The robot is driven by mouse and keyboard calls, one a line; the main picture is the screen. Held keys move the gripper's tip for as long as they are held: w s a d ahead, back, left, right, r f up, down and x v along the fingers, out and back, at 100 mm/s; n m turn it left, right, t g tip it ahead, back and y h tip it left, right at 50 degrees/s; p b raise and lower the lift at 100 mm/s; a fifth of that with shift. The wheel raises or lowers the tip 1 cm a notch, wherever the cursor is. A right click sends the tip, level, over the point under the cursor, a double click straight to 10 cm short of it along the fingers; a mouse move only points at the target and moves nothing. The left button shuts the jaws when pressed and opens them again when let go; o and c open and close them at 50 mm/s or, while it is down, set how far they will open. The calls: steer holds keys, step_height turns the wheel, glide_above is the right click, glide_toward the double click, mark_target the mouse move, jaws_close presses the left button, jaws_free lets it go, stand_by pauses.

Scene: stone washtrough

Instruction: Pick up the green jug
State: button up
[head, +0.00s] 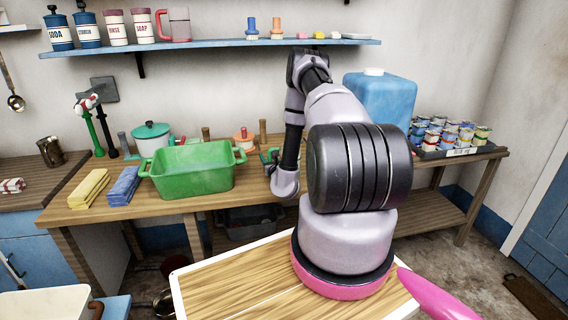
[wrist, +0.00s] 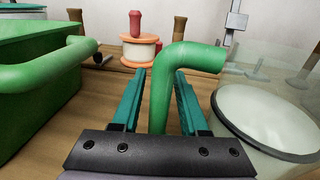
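The jug shows in the wrist view as a clear, see-through body (wrist: 270,118) at the right with a thick green bent handle (wrist: 162,88). My gripper (wrist: 160,74) is open, with one teal finger on each side of the handle's upright part. The handle stands between the fingers, and I see no firm grip on it. In the head view my arm hides most of the jug and gripper; only a small green part shows beside the arm, and I cannot tell which it belongs to.
A green tub (head: 195,168) stands just left, its handle near my gripper in the wrist view. A reel-like orange and white item (wrist: 140,50) stands behind. A blue container (head: 385,100) and a tray of cans (head: 445,152) are at the right. A shelf (head: 215,48) runs above.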

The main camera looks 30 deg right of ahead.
jaws_close()
stand_by(1.2)
